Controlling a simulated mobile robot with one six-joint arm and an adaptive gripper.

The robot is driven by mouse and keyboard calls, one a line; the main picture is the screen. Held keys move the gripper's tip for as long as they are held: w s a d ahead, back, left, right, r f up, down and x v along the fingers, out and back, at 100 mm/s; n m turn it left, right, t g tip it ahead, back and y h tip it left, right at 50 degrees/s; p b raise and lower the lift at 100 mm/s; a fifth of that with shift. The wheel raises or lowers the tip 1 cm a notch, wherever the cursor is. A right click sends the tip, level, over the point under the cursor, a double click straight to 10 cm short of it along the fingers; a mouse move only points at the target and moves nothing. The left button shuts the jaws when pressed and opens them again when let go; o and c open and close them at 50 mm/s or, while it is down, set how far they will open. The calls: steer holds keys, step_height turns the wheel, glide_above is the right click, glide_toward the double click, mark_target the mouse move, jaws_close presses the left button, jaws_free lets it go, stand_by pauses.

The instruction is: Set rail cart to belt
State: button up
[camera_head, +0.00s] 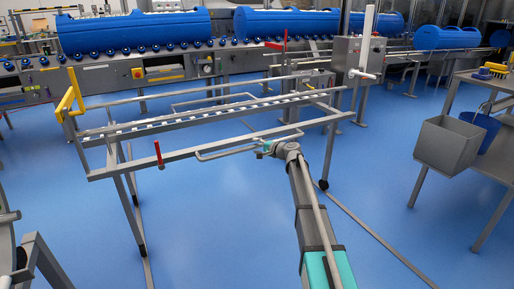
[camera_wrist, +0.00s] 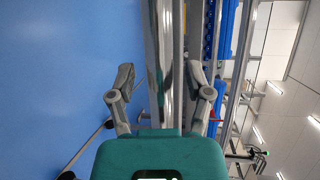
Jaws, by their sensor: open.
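The rail cart (camera_head: 215,143) is a grey steel frame with a roller top. It stands with its wheels at floor rails, in the middle of the head view. A bent bar handle (camera_head: 228,152) sticks out from its near side rail. My gripper (camera_head: 266,147) is at the right end of this handle. In the wrist view my gripper (camera_wrist: 160,78) is open, with steel bars (camera_wrist: 167,50) running between its spread fingers. I cannot tell whether the fingers touch them. The belt (camera_head: 110,72) is a roller line behind the cart, carrying large blue tubs (camera_head: 140,31).
The cart has a red lever (camera_head: 158,155) in front and a yellow bracket (camera_head: 70,97) at its left end. A control post (camera_head: 358,62) stands behind its right end. A bench with a grey bin (camera_head: 449,144) is at right. Blue floor (camera_head: 220,235) in front is clear.

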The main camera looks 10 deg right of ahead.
jaws_close()
